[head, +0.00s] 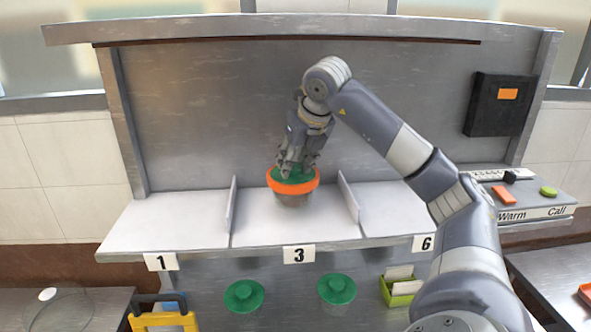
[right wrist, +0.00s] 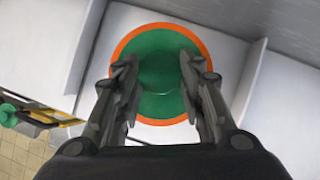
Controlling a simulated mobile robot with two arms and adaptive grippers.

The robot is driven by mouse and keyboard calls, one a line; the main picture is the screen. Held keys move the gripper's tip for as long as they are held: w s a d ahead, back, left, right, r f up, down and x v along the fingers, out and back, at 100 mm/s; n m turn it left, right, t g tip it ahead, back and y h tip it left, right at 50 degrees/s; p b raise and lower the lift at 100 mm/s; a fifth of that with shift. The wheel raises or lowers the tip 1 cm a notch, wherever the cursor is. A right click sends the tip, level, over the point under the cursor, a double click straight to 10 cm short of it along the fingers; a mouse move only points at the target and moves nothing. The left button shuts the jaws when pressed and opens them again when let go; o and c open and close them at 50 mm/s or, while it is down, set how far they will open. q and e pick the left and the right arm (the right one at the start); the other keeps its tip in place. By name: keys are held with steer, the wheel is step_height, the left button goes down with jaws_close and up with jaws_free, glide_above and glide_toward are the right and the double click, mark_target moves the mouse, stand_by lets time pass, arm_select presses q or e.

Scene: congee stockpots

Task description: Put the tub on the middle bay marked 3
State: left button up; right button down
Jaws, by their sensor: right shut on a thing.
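The tub (head: 293,199) has a grey body, an orange band and a green lid. It is in the middle bay (head: 260,228), above the label marked 3 (head: 299,254). It looks upright, and I cannot tell whether its base touches the bay floor. My right gripper (head: 296,170) reaches down from above and is shut on the tub's lid. In the right wrist view the tub (right wrist: 160,113) shows its round green lid and orange rim between the two fingers (right wrist: 158,85). The fingers hide parts of the lid's sides. My left gripper is not in view.
Low dividers (head: 348,196) separate the middle bay from the bays marked 1 (head: 160,262) and 6 (head: 423,243), which look empty. Two green-lidded containers (head: 244,295) stand below the shelf. A button panel (head: 525,200) is at the right.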

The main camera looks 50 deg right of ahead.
steer(key=shift+f, duration=1.25)
steer(key=shift+f+b, duration=0.2)
steer(key=shift+b, duration=0.2)
steer(key=c, duration=1.1)
jaws_free()
steer(key=shift+o, duration=0.2)
steer(key=shift+s, duration=0.1)
steer(key=shift+r, duration=0.2)
